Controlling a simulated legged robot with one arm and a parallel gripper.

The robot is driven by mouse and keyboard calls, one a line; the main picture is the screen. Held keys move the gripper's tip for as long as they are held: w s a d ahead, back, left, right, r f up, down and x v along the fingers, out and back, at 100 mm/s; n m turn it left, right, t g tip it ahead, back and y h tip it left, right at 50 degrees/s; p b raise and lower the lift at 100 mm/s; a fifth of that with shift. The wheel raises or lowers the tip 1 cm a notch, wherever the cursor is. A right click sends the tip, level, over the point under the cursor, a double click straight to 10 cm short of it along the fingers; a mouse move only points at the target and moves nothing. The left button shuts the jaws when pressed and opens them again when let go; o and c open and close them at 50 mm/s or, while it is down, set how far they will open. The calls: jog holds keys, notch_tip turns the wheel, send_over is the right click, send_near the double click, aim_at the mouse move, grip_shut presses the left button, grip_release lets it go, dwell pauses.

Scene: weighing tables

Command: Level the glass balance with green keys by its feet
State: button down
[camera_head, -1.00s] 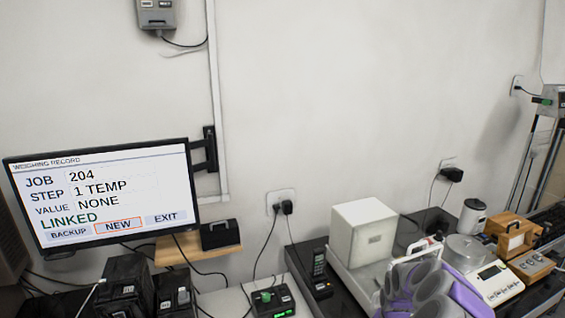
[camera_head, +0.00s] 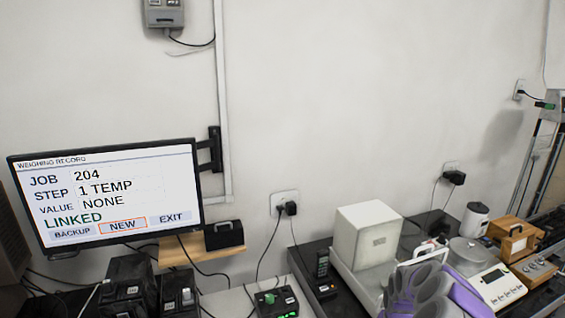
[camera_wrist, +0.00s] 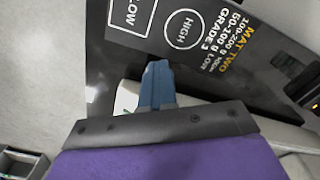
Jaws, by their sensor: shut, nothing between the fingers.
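My gripper (camera_wrist: 157,75) shows in the wrist view as blue fingers pressed together, shut and empty, above a black mat (camera_wrist: 245,80) with printed circles and text. In the head view my grey and purple arm covers part of the bench at the lower right, and the fingertips are hidden. Behind it stand a white box-shaped instrument (camera_head: 366,242) and a white balance (camera_head: 497,284) with a small display and a round, clear-looking cover (camera_head: 468,254). I cannot make out green keys on either one, nor any levelling feet, so I cannot tell which is the glass balance.
A monitor (camera_head: 110,190) on the wall reads JOB 204, STEP 1 TEMP, VALUE NONE, LINKED.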

jog(key=shift+d+r+p, duration=0.35)
jog(key=shift+d+p, duration=0.5)
jog(key=shift+p, duration=0.15)
jog(key=shift+s+p, duration=0.2)
jog(key=shift+p, duration=0.25)
jog(key=shift+a, duration=0.1)
jog(key=shift+w+a+r, duration=0.1)
jog(key=shift+a+r, duration=0.05)
jog(key=shift+r, duration=0.25)
jog(key=r, duration=0.1)
jog(key=r+p, duration=0.1)
jog(key=r, duration=0.1)
jog(key=r+p, duration=0.1)
jog(key=shift+s+a+r, duration=0.2)
jog(key=shift+s+r, duration=0.05)
jog(key=shift+s, duration=0.1)
jog(key=shift+a, duration=0.1)
